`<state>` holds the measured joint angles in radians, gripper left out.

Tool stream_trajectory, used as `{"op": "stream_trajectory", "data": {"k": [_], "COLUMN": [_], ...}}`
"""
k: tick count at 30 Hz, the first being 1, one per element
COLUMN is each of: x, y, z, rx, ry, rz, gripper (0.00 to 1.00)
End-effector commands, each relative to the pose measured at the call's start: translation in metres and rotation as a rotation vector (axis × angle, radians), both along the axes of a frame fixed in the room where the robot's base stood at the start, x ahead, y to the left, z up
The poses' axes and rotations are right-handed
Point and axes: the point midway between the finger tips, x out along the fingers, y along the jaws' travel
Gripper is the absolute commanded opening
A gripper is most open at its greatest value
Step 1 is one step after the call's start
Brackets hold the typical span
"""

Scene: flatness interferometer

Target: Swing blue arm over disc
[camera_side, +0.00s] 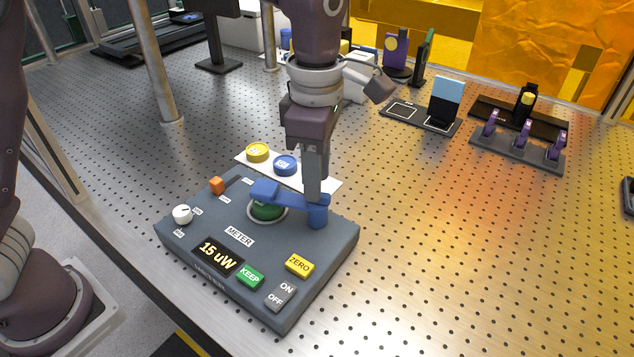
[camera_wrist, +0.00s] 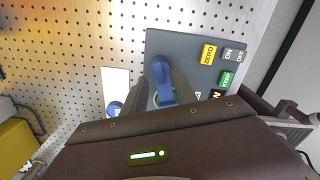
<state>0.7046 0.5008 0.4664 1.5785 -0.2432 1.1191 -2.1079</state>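The blue arm (camera_side: 290,200) is on the grey meter box (camera_side: 205,262), with its round pivot post at the right. Its flat end reaches left over part of the green disc (camera_side: 267,212), which sits in a pale ring. In the wrist view the blue arm (camera_wrist: 163,80) lies across the middle, with a sliver of green disc beside it. My gripper (camera_side: 313,196) points down at the blue arm beside the pivot post. Its fingers look close to the arm, but whether they touch or grip it is not clear.
The meter box carries a display reading 15 uW, a green KEEP button (camera_side: 250,276), a yellow ZERO button (camera_side: 299,265), an ON/OFF switch (camera_side: 281,296), a white knob (camera_side: 182,214) and an orange block (camera_side: 216,185). Yellow (camera_side: 257,152) and blue (camera_side: 285,165) caps sit behind on a white sheet.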

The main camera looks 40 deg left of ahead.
Motion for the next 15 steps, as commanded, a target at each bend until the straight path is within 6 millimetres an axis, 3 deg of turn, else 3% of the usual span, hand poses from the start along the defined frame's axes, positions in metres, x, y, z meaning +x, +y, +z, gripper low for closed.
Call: {"op": "stream_trajectory", "data": {"k": [6, 15], "x": [0.001, 0.0], "y": [-0.001, 0.0], "z": [0.04, 0.047], "rx": [-0.002, -0.001], "ry": [-0.004, -0.001], "rz": [-0.001, 0.0], "gripper": [0.34, 0.34]}}
